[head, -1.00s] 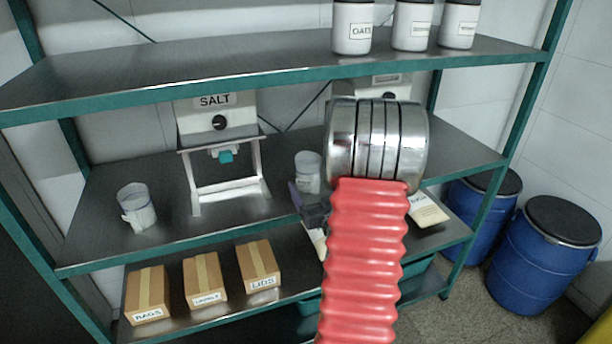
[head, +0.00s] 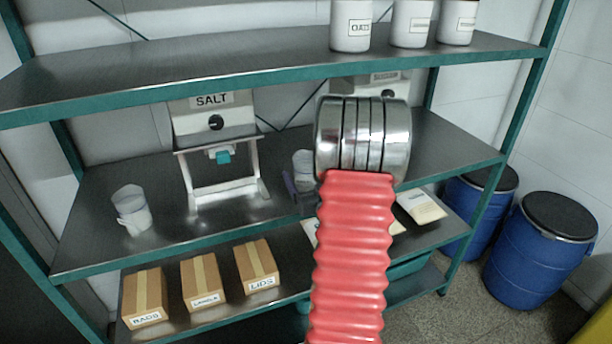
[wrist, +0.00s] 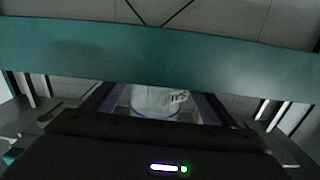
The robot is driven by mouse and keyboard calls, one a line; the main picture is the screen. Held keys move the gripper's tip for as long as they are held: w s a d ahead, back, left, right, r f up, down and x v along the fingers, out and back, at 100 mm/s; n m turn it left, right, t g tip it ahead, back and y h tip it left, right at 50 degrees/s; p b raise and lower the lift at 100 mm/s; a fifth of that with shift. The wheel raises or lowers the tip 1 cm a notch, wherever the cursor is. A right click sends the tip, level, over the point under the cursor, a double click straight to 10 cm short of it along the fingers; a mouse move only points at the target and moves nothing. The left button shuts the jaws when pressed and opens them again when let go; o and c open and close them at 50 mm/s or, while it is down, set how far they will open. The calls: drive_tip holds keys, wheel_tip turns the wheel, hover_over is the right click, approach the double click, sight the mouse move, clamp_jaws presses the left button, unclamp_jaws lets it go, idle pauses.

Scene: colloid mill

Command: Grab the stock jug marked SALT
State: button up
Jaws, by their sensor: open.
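A pale jug (head: 303,164) stands on the middle shelf, right of the dispenser with the SALT sign (head: 212,112). My gripper (head: 299,188) is in front of this jug, partly hidden by my red arm. In the wrist view the jug (wrist: 160,101) shows between the two open fingers, with dark lettering that I cannot read surely. I cannot tell whether the fingers reach around it. Another pale jug with a handle (head: 132,210) stands at the left of the same shelf; no label on it is readable.
The upper shelf's teal edge (head: 240,85) runs above my gripper and crosses the wrist view. Labelled cartons (head: 202,284) sit on the lower shelf. White canisters (head: 351,25) stand on top. Blue drums (head: 540,250) stand at right. The dispenser's stand (head: 222,190) is left of my gripper.

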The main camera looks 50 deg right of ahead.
drive_tip(key=shift+s, duration=0.15)
drive_tip(key=shift+c, duration=0.5)
drive_tip(key=shift+d, duration=0.1)
drive_tip(key=c, duration=1.2)
drive_tip(key=shift+o, duration=0.2)
drive_tip(key=shift+r, duration=0.1)
wheel_tip(320, 180, up, 10)
